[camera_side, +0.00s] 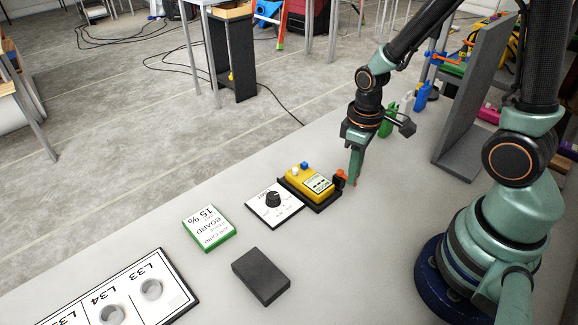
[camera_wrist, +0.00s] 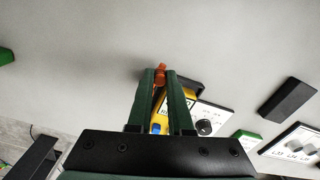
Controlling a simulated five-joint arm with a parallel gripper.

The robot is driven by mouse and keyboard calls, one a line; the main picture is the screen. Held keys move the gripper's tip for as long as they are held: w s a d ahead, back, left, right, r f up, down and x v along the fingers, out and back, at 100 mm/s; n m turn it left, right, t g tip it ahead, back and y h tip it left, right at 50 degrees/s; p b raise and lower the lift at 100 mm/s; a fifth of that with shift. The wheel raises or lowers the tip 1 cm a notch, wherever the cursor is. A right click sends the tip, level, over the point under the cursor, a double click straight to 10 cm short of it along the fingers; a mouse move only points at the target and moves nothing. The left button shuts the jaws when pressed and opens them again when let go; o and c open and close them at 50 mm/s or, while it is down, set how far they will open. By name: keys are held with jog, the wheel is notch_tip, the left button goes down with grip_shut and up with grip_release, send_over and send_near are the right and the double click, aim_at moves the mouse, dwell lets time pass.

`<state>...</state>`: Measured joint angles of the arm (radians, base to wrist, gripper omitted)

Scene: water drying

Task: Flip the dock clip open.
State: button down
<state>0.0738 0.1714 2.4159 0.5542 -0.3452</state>
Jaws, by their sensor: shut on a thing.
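The orange dock clip (camera_side: 341,174) is at the right end of the black dock (camera_side: 322,206). A yellow meter (camera_side: 308,180) with a white and a blue knob on top sits in the dock. My gripper (camera_side: 353,183) points down beside the clip, low over the table. In the wrist view the orange clip (camera_wrist: 160,74) shows between the two green fingertips (camera_wrist: 160,80), which are shut on it. The fingers partly hide the yellow meter (camera_wrist: 176,103) and the dock there. The clip's exact angle is hard to tell.
Left of the dock are a white dial panel (camera_side: 259,212) with a black knob, a green-and-white board box (camera_side: 209,229), a dark block (camera_side: 261,276) and a labelled panel (camera_side: 130,300) with round wells. A grey upright panel (camera_side: 474,95) stands to the right.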

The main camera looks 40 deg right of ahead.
jog(key=shift+d+n, duration=0.25)
jog(key=shift+n, duration=0.35)
jog(key=c, duration=0.8)
grip_release()
notch_tip(320, 180, up, 12)
jog(key=shift+r, duration=0.1)
